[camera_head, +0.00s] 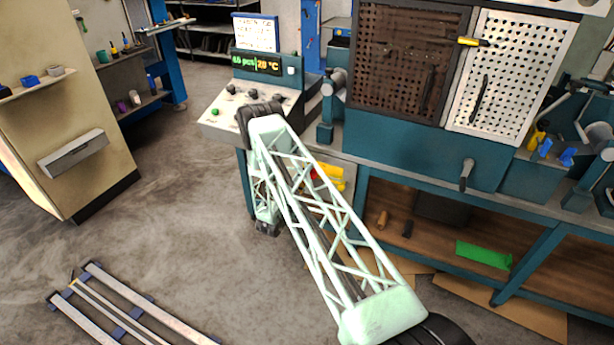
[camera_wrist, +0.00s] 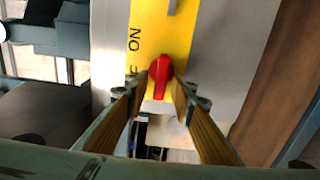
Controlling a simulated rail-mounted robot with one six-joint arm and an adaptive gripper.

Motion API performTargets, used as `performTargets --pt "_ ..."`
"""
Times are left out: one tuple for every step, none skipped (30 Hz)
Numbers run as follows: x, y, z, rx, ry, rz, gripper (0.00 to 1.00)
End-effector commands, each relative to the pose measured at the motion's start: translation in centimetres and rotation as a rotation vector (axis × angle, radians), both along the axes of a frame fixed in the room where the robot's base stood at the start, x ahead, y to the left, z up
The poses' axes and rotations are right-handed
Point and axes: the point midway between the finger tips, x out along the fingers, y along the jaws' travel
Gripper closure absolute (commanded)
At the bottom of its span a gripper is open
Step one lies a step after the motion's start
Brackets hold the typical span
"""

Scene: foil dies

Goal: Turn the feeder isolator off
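The isolator's yellow plate (camera_wrist: 180,35) fills the top middle of the wrist view, with sideways "ON" lettering on it. Further down the same edge, another label is mostly hidden by my left finger. The red handle (camera_wrist: 160,72) stands on the plate, its long axis running roughly up and down in the picture. My gripper (camera_wrist: 163,88) has its two fingers apart, one on each side of the handle; whether they touch it is unclear. In the head view the yellow plate (camera_head: 334,184) shows partly behind my lattice arm, and my gripper's fingertips are hidden.
A control console (camera_head: 250,100) with a lit display stands left of the isolator. A teal workbench (camera_head: 430,155) with perforated panels is to the right. A green item (camera_head: 483,254) lies on its lower shelf. The floor to the left is mostly open, with metal rails (camera_head: 125,315) lying on it.

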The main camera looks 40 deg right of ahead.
Motion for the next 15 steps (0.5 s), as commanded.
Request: performTargets --pt "0.0 0.1 0.0 0.000 0.000 0.000 0.77" --pt "0.0 0.2 0.0 0.000 0.000 0.000 0.77" --pt "-0.1 0.3 0.0 0.000 0.000 0.001 0.77" --pt "-0.1 0.4 0.0 0.000 0.000 0.001 0.77" --pt "-0.2 0.5 0.0 0.000 0.000 0.001 0.77" --pt "-0.3 0.8 0.0 0.000 0.000 0.001 0.77" --pt "-0.4 1.0 0.0 0.000 0.001 0.001 0.77" --pt "-0.5 1.2 0.0 0.001 0.001 0.002 0.77" --pt "-0.6 1.5 0.0 0.000 0.002 0.001 0.77" --pt "-0.7 1.8 0.0 -0.001 0.002 0.001 0.77" --pt "-0.9 2.1 0.0 -0.001 0.002 0.001 0.77" --pt "-1.1 2.5 0.0 0.000 0.001 0.001 0.77" --pt "-1.3 2.8 0.0 0.001 0.001 0.002 0.77" --pt "-1.4 3.2 0.0 0.001 0.001 0.002 0.77" --pt "-1.6 3.7 -0.1 0.001 0.002 0.002 0.77"
